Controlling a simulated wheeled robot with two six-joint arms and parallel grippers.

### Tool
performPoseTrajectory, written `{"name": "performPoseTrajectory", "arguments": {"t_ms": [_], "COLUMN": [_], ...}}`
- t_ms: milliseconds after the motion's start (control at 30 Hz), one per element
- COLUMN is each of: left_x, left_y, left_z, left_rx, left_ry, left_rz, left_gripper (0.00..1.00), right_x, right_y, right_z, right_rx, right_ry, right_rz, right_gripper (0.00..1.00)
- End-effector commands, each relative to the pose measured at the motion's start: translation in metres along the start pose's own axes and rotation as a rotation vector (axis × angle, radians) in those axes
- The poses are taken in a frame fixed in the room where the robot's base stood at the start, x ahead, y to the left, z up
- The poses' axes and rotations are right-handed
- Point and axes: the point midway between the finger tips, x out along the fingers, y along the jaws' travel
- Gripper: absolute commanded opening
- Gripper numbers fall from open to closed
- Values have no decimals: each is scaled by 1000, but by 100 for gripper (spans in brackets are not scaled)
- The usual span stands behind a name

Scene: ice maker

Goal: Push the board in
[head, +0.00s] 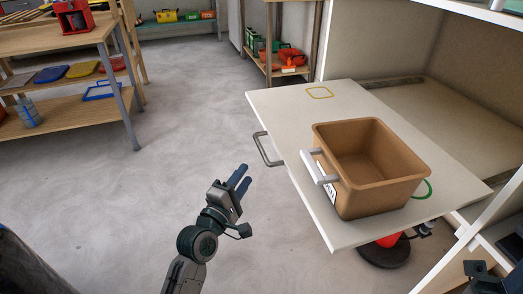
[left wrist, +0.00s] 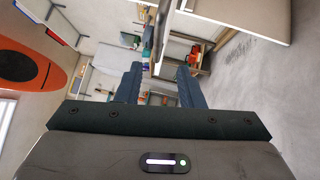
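The board (head: 285,110) is a pale, flat panel pulled out from the cabinet on the right in the head view. A grey bar handle (head: 265,150) sits on its left front edge. A brown bin (head: 365,170) with a white handle stands on the board. My left gripper (head: 244,178) is just left of the board, below the bar handle in the picture and apart from it. In the left wrist view its two fingers (left wrist: 159,85) are spread with nothing gripped between them. A dark part at the lower right corner may be my right gripper (head: 485,270); its fingers cannot be made out.
A yellow outline (head: 320,92) marks the board's far part; a green one (head: 424,190) shows beside the bin. A red object (head: 388,240) is under the board. Wooden shelves (head: 75,120) stand at left. The grey floor (head: 180,130) between is clear.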

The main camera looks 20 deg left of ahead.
Motion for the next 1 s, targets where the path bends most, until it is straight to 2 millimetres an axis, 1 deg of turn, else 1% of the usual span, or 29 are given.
{"name": "performPoseTrajectory", "arguments": {"t_ms": [67, 167, 267, 500, 700, 833, 1000], "left_x": [4, 11, 24, 68, 95, 105, 109], "left_y": [2, 2, 2, 2, 2, 2, 3], "left_z": [0, -1, 0, -1, -1, -1, -1], "left_rx": [-15, -18, -18, -15, -14, -14, -14], "left_ry": [2, 2, 2, 2, 3, 3, 3], "left_rz": [12, 15, 16, 14, 13, 11, 10], "left_gripper": [34, 34, 34, 34, 34, 34, 34], "right_x": [0, -1, -2, -5, -8, -9, -9], "right_y": [0, 0, 0, 0, 0, 0, 0], "right_z": [-4, -5, -5, -5, -5, -5, -4], "right_rx": [0, -1, -1, -2, -4, -6, -6], "right_ry": [24, 31, 34, 50, 58, 57, 57], "right_rz": [1, 2, 3, 9, 13, 14, 14], "right_gripper": [36, 36, 36, 36, 36, 36, 36]}}
